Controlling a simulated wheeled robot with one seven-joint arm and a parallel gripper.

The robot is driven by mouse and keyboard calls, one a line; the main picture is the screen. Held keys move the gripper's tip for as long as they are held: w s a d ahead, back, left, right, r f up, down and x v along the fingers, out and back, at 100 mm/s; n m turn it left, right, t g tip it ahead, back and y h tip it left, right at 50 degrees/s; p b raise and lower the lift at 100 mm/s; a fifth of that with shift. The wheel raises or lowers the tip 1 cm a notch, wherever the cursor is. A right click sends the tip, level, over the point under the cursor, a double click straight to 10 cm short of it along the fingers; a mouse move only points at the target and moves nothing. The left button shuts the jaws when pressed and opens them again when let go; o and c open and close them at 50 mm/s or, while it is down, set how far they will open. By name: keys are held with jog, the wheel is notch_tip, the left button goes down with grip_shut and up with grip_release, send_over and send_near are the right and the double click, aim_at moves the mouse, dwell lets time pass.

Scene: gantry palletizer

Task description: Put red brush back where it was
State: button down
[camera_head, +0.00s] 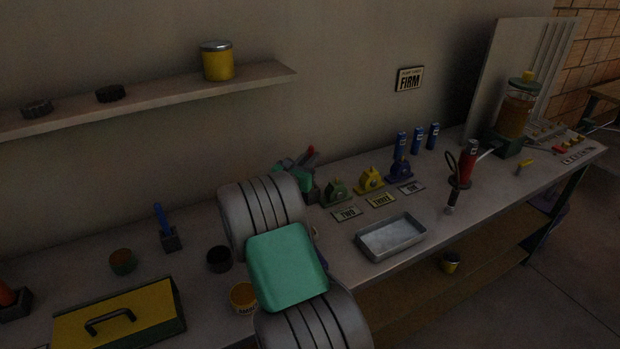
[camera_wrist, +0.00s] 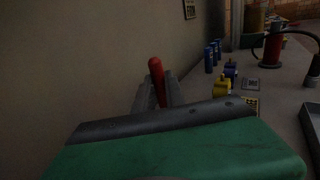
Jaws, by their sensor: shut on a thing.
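My gripper (camera_wrist: 158,94) is shut on the red brush (camera_wrist: 155,67), whose rounded red end rises between the fingers in the wrist view. In the head view my gripper (camera_head: 304,164) is over the back of the bench near the wall, and only a small red tip of the brush (camera_head: 311,150) shows. The rest of the brush is hidden by the fingers and my arm. A blue-handled brush (camera_head: 161,216) stands in a dark block (camera_head: 170,239) to the left. An orange-red handle (camera_head: 6,295) stands in another dark block at the far left edge.
Green, yellow and blue fixtures (camera_head: 370,180) with labels stand right of my gripper. A metal tray (camera_head: 391,238) lies in front of them. A yellow toolbox (camera_head: 118,313), small pots (camera_head: 123,261) and a wall shelf (camera_head: 150,97) are at left. The bench (camera_head: 75,268) has clear patches there.

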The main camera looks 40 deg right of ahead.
jog(key=shift+f, duration=2.3)
jog(key=c, duration=1.4)
grip_release()
jog(key=shift+r, duration=0.25)
jog(key=b+v, duration=0.1)
jog(key=v, duration=1.1)
jog(key=shift+b, duration=0.35)
jog(key=shift+s, duration=0.1)
